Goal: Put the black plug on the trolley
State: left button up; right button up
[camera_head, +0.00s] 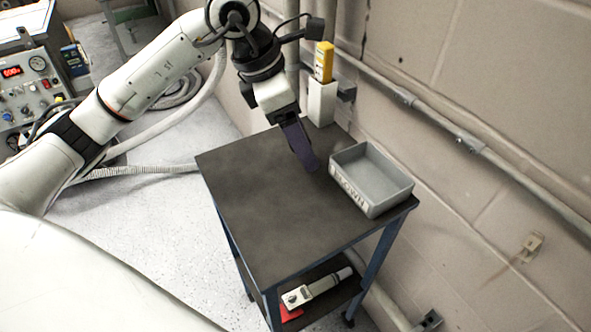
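The trolley (250,205) stands against the wall, with a dark flat top and blue legs. My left arm comes in from the left, and my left gripper (309,166) points down over the back part of the trolley top. Its dark purplish fingers appear close together, near or at the surface. I cannot make out whether they hold anything or touch the top. I cannot pick out a black plug; it may be hidden at the gripper or out of view. My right gripper is not in view.
A grey labelled bin (371,205) sits on the trolley's right side. A white holder (321,103) with a yellow device (324,62) stands behind. The lower shelf holds a pale tool (316,288). The left and front of the top are clear. A control panel (25,85) is far left.

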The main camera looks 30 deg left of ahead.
aim_at(305, 176)
pick_arm(q)
jog(key=shift+f, duration=3.45)
jog(key=shift+f, duration=0.25)
jog(key=o, duration=1.2)
jog(key=shift+r, duration=0.1)
jog(key=shift+c, duration=0.2)
jog(key=shift+r, duration=0.1)
jog(key=shift+r, duration=0.2)
jog(key=v, duration=1.1)
jog(key=shift+r, duration=0.35)
jog(key=shift+s+a, duration=0.1)
jog(key=shift+a, duration=0.05)
